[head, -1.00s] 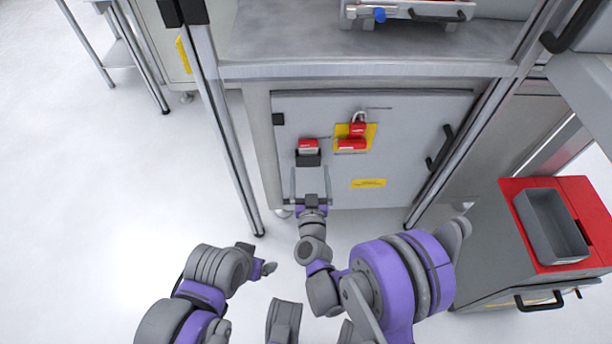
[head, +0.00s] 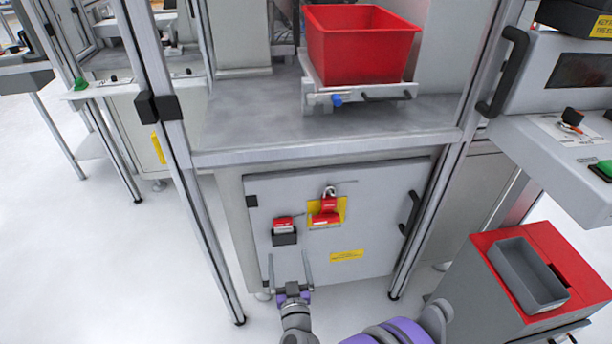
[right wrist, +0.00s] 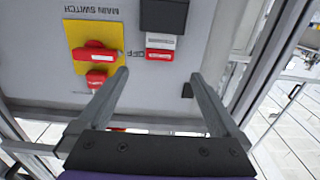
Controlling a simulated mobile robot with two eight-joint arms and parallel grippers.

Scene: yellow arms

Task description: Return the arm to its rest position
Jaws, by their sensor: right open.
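My right gripper (head: 289,270) is open and empty in front of the grey cabinet door (head: 380,255), below a small black holder (head: 285,239) with a red and white item (head: 283,224) at its top. In the right wrist view its two fingers (right wrist: 160,95) stand wide apart with nothing between them. A red switch handle with a padlock (head: 327,207) sits on a yellow plate on the door; it also shows in the right wrist view (right wrist: 97,52). Purple and grey links of my right arm show at the bottom. My left gripper is out of view.
A metal bench (head: 240,125) with a red bin (head: 360,45) stands above the cabinet. Aluminium posts (head: 185,180) frame it. A red-topped cart (head: 490,245) with a grey tray (head: 527,275) is at the right, below a control panel (head: 570,130). White floor lies open at the left.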

